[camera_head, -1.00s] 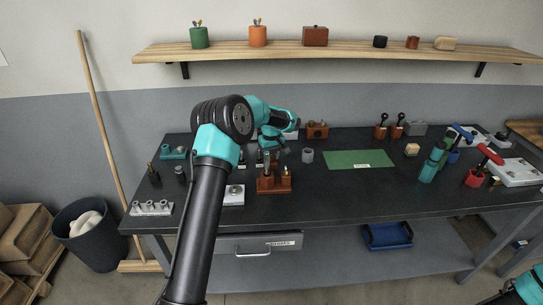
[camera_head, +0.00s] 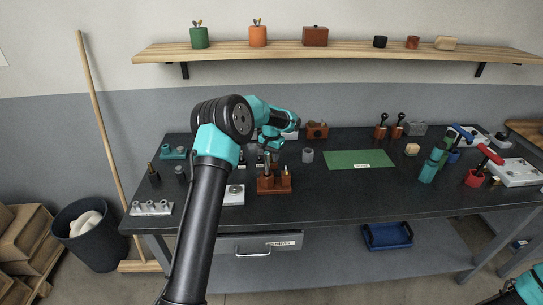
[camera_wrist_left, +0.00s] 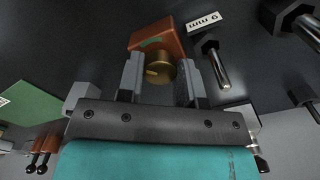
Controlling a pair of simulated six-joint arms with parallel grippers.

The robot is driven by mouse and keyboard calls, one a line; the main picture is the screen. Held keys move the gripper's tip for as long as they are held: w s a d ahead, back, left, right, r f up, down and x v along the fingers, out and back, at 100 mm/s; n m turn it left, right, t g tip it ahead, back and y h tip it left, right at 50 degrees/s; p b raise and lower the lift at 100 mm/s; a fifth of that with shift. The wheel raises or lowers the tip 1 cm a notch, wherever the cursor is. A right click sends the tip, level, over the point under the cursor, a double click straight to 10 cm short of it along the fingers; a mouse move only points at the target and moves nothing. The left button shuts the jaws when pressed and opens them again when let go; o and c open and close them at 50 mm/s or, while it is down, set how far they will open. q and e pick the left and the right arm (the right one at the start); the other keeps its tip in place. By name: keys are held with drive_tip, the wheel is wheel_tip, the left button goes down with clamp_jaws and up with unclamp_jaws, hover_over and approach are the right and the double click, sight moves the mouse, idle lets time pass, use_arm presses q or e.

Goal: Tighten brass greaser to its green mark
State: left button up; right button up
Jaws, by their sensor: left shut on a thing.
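The brass greaser (camera_wrist_left: 159,70) is a round brass knob with a slot-like dark line across its face, in the left wrist view. It sits against an orange-brown block (camera_wrist_left: 160,32) that has a green mark (camera_wrist_left: 151,42) on its near edge. My left gripper (camera_wrist_left: 161,78) has a finger on each side of the knob and is shut on it.
A "9 mm" label (camera_wrist_left: 203,22) and dark bolt-like posts (camera_wrist_left: 215,62) stand close beside the greaser. The green mat (camera_head: 345,160) is flat and mostly clear. Lever blocks (camera_head: 381,131) stand behind it.

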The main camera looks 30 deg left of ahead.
use_arm(q)
drive_tip(key=m, duration=0.4)
drive_tip(key=shift+m, duration=2.2)
drive_tip(key=o, duration=0.9)
drive_tip(key=shift+r, duration=0.1)
wheel_tip(320, 180, up, 17)
drive_tip(key=shift+r, duration=0.15)
